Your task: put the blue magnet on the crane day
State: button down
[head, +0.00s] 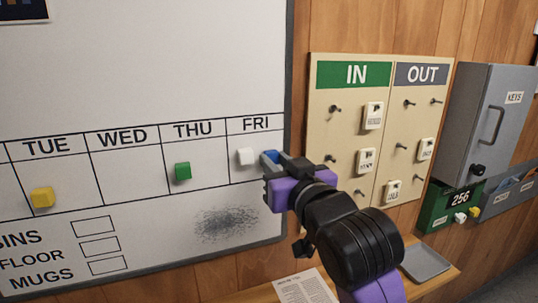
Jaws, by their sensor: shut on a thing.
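The whiteboard (150,70) carries a week chart with TUE, WED, THU and FRI columns in view. A blue magnet (269,156) is at the right side of the FRI box, between the fingertips of my gripper (278,160). My gripper is shut on it, its fingers and purple body hiding most of it. I cannot tell whether the magnet touches the board. A white magnet (246,156) sits just left of it in FRI. A green magnet (183,171) is in THU and a yellow magnet (42,197) in TUE. WED is empty. No crane mark is readable.
An IN/OUT peg board (356,105) with white tags hangs right of the whiteboard. A grey key cabinet (492,125) and a green box (448,208) are farther right. Below, a wooden shelf (440,282) holds a printed sheet (307,288) and a grey tray (426,262).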

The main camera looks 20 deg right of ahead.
jog(key=c, duration=1.1)
grip_release()
jog(key=s+r+t+b, duration=0.1)
jog(key=s+r+t, duration=0.3)
jog(key=s, duration=0.5)
jog(key=s+f+m+g+h, duration=0.1)
jog(key=s+f, duration=0.6)
jog(key=f, duration=0.2)
jog(key=s+f+m, duration=0.1)
jog(key=s+f, duration=0.5)
jog(key=f, duration=0.4)
jog(key=s+f+n+g, duration=0.1)
jog(key=s+f+g, duration=0.2)
jog(key=s+f, duration=0.5)
jog(key=s+f+n+g+y, duration=0.1)
jog(key=s+f+g, duration=0.2)
jog(key=s+f, duration=0.5)
jog(key=s, duration=0.7)
